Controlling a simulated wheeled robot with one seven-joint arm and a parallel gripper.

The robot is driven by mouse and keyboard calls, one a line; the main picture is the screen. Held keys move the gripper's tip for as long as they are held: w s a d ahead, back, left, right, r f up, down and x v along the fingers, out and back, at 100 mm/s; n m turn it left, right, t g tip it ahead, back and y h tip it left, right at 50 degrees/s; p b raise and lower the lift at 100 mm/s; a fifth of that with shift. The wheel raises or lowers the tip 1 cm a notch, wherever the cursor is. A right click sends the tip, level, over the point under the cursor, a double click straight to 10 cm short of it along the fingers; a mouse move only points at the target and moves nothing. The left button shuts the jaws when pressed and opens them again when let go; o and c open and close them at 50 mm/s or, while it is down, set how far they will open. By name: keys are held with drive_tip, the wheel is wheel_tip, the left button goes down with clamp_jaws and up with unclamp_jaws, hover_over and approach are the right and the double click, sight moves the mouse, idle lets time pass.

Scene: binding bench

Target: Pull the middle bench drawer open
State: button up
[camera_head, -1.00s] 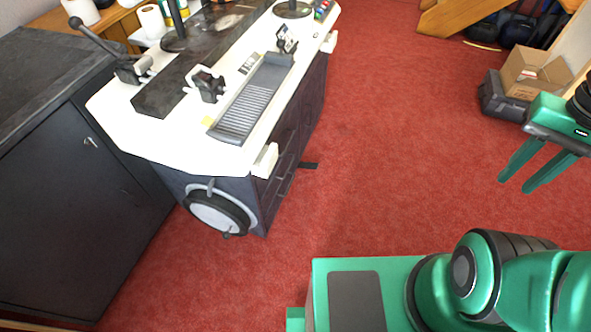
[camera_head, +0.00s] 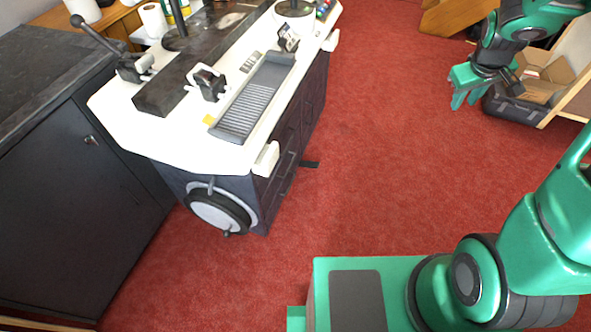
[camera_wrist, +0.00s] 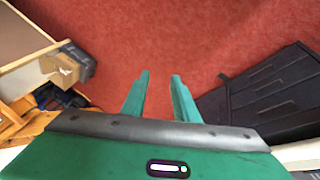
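The bench (camera_head: 170,140) has a white top and a dark front with drawers (camera_head: 291,150) facing right, seen at a steep angle in the head view. The drawer fronts look flush and shut; I cannot clearly single out the middle one. In the wrist view, the dark drawer fronts (camera_wrist: 262,88) lie at the right, tilted. My gripper (camera_head: 463,104) is at the upper right of the head view, over the red carpet and well apart from the drawers. In the wrist view, my gripper's fingers (camera_wrist: 160,76) are spread, with only carpet between them.
Open red carpet (camera_head: 385,130) lies between the bench and my arm. A cardboard box (camera_head: 545,78) on a dark case (camera_head: 515,106) stands at the right, beside wooden furniture. A round handwheel (camera_head: 220,210) sticks out at the bench's near end. A dark cabinet (camera_head: 75,200) stands at left.

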drive_tip(key=w+a+f+n+t+y, duration=0.1)
drive_tip(key=w+a+f+n+t, duration=0.2)
drive_tip(key=w+a+f+n, duration=0.55)
drive_tip(key=w+a+f+n+t+y, duration=0.15)
drive_tip(key=w+a+f, duration=0.45)
drive_tip(key=w+f, duration=0.6)
drive_tip(key=w+a+f+n+t+y, duration=0.25)
drive_tip(key=a+f+n+t, duration=0.2)
drive_tip(key=a+f, duration=0.85)
drive_tip(key=s+a+f+n+t+y, duration=0.1)
drive_tip(key=s+a+f+n+y, duration=0.25)
drive_tip(key=s+a+f, duration=0.45)
drive_tip(key=s+a+f+n+t+y, duration=0.1)
drive_tip(key=s+a+f+n+y, duration=0.1)
drive_tip(key=s+a+f+n, duration=0.55)
drive_tip(key=w+a+f+m, duration=0.2)
drive_tip(key=w+f+m, duration=0.1)
drive_tip(key=w, duration=0.4)
drive_tip(key=shift+w+a+f, duration=0.35)
drive_tip(key=shift+w+f, duration=0.05)
drive_tip(key=shift+f, duration=0.2)
clamp_jaws()
